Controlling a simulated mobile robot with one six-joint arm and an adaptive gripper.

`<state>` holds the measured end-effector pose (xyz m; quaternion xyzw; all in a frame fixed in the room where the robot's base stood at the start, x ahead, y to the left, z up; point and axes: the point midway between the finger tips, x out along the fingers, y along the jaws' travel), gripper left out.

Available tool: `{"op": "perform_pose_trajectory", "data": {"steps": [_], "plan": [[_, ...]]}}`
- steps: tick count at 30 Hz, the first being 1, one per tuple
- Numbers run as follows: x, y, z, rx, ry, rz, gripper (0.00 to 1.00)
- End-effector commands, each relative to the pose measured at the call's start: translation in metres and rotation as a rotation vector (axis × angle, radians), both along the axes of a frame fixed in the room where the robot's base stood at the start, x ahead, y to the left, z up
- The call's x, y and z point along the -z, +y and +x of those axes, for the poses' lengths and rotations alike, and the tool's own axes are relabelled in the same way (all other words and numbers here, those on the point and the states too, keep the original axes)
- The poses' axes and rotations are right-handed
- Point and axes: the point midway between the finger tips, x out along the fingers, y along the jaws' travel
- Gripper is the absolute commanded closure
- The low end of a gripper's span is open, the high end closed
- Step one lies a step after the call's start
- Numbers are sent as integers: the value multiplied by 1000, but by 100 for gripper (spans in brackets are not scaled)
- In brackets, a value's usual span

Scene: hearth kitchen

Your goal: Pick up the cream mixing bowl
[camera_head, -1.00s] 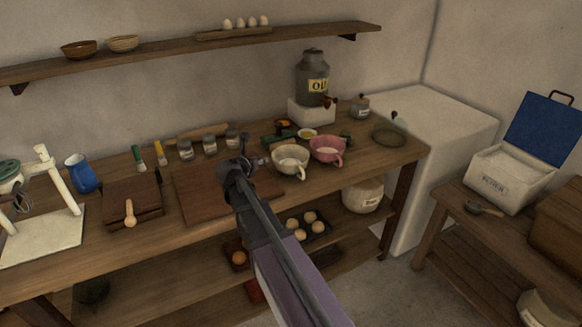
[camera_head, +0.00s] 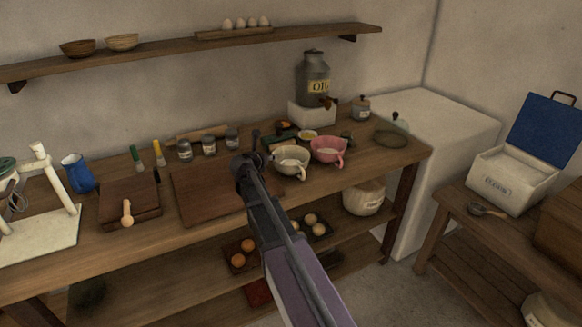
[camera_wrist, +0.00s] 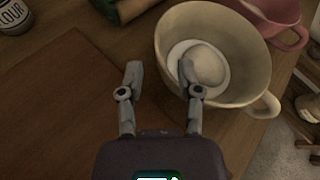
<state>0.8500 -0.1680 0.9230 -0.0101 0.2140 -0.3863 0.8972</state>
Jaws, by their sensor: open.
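The cream mixing bowl (camera_head: 291,166) stands on the wooden counter, left of a pink bowl. In the wrist view the cream bowl (camera_wrist: 250,82) fills the upper right, with its handle at lower right and a pale, rounded content inside. My gripper (camera_wrist: 160,72) is open and empty. In the wrist view its right finger overlaps the bowl's inside, and its left finger shows outside the rim over the counter. In the head view my gripper (camera_head: 262,150) is just left of the bowl. I cannot tell whether either finger touches it.
The pink bowl (camera_head: 328,150) stands close on the right. A dark wooden board (camera_head: 205,195) lies to the left. Several jars (camera_head: 208,145) and an oil can (camera_head: 313,75) stand behind. A lower shelf holds round items.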

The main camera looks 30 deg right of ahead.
Motion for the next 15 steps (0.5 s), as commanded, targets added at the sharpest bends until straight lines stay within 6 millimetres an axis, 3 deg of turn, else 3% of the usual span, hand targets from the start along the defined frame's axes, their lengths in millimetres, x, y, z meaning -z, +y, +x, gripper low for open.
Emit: {"op": "perform_pose_trajectory", "data": {"steps": [15], "plan": [[18, -33, 31, 1, 0, 0, 55]]}}
